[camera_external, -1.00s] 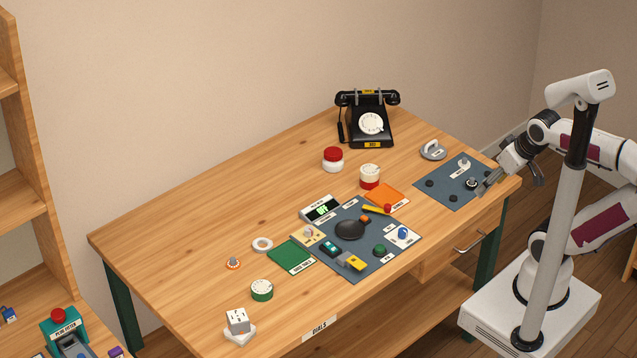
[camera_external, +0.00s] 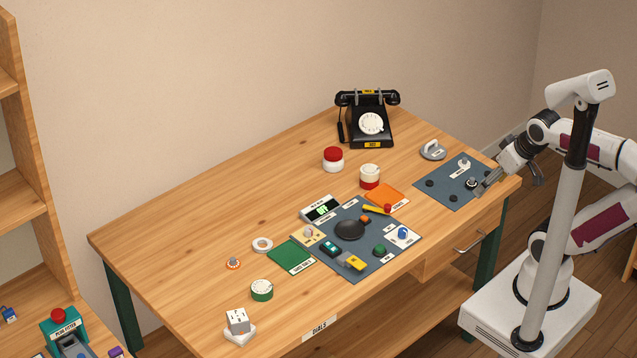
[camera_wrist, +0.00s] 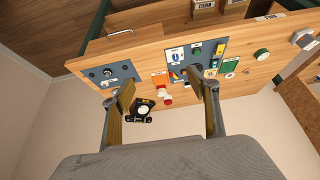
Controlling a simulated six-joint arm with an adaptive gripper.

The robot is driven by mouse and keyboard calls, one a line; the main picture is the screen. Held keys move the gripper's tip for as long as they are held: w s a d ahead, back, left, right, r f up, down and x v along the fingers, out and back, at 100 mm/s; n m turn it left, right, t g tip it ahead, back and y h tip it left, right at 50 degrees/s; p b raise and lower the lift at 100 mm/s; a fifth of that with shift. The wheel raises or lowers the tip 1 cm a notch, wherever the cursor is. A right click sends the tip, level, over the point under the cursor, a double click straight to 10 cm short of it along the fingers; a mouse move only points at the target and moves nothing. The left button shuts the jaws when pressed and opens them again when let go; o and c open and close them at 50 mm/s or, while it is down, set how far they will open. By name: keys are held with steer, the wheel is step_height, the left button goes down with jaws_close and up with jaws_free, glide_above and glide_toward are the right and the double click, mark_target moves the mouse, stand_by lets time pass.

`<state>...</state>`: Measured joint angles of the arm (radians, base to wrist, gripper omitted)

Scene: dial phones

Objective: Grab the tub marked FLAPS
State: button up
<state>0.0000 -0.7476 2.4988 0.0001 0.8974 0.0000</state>
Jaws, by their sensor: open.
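I cannot read the word FLAPS on any tub. A white tub with a red lid (camera_external: 333,159) stands on the table in front of the phone. A cream-topped tub with a red lower part (camera_external: 369,183) stands to its right, near the orange mat. A round green and white tub (camera_external: 262,291) stands near the front left; it appears to show as a green disc in the wrist view (camera_wrist: 262,54). My gripper (camera_external: 510,184) is open and empty above the table's right end, apart from all the tubs. Its spread fingers also show in the wrist view (camera_wrist: 162,82).
A black dial phone (camera_external: 371,122) stands at the back. A dark mat (camera_external: 340,266) in the middle holds several small items. Another dark mat (camera_external: 440,192) with knobs lies near my gripper. A green mat (camera_external: 290,254) lies left of centre. The back left tabletop is clear.

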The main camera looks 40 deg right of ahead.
steer(key=w+r+t, duration=0.2)
steer(key=w, duration=1.6)
steer(key=t, duration=0.4)
glide_above(338, 156)
steer(key=s+a, duration=0.2)
steer(key=s, duration=1)
step_height(338, 156, down, 14)
steer(key=w+f, duration=0.2)
steer(key=f, duration=0.1)
steer(key=w+f+t, duration=0.1)
steer(key=w+f, duration=0.1)
steer(key=f, duration=0.2)
steer(key=w+d+f+t, duration=0.1)
steer(key=w+f, duration=0.2)
steer(key=f, duration=0.1)
steer(key=shift+d+f, duration=0.1)
steer(key=shift+f, duration=0.15)
steer(key=shift+w, duration=0.1)
steer(key=shift+x, duration=1.2)
steer(key=shift+d+x, duration=0.2)
steer(key=shift+x, duration=1.1)
steer(key=shift+d+x, duration=0.2)
steer(key=shift+x, duration=1.05)
